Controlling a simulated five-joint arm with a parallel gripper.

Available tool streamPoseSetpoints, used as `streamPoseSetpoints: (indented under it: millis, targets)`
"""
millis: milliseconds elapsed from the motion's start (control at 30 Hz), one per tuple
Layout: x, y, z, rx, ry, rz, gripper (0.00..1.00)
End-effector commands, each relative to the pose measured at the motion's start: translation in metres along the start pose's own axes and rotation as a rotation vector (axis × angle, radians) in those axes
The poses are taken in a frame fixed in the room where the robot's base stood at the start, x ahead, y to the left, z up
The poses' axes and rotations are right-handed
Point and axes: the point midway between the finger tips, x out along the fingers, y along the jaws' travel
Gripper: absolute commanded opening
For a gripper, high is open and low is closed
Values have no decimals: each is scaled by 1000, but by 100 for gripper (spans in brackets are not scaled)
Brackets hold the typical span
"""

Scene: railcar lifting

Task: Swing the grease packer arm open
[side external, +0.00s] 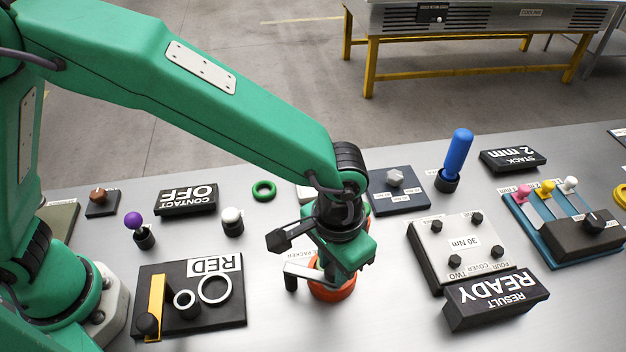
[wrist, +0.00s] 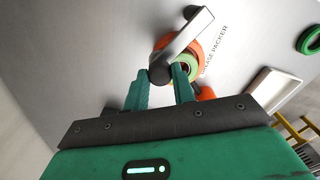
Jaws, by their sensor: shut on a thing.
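The grease packer (side external: 332,289) is a round orange unit on the grey bench, partly hidden under my gripper (side external: 346,268). Its silver packer arm (side external: 308,272) lies across the top, with a black end piece at its left. In the wrist view the packer arm (wrist: 184,43) slants over the orange packer (wrist: 194,55), which has a pale green inner ring. My gripper's teal fingers (wrist: 162,80) stand on either side of the dark round post at the arm's near end. They are shut on that post; the exact contact is partly hidden.
A plate with rings and a yellow lever (side external: 190,298) lies left of the packer. A bolted cover plate (side external: 438,243) and the READY block (side external: 497,299) stand at right. A green ring (side external: 264,191) and a blue-handled tool (side external: 457,155) are behind.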

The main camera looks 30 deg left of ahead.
Motion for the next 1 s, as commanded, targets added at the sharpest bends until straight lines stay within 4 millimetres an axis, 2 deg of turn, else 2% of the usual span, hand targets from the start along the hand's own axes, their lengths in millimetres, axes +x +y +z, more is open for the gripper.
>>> streamPoseSetpoints:
  millis: [433, 1000]
  targets:
    - [-1, 13, 30, 427, 0, 0, 0]
    - [-1, 11, 67, 938, 1, 0, 0]
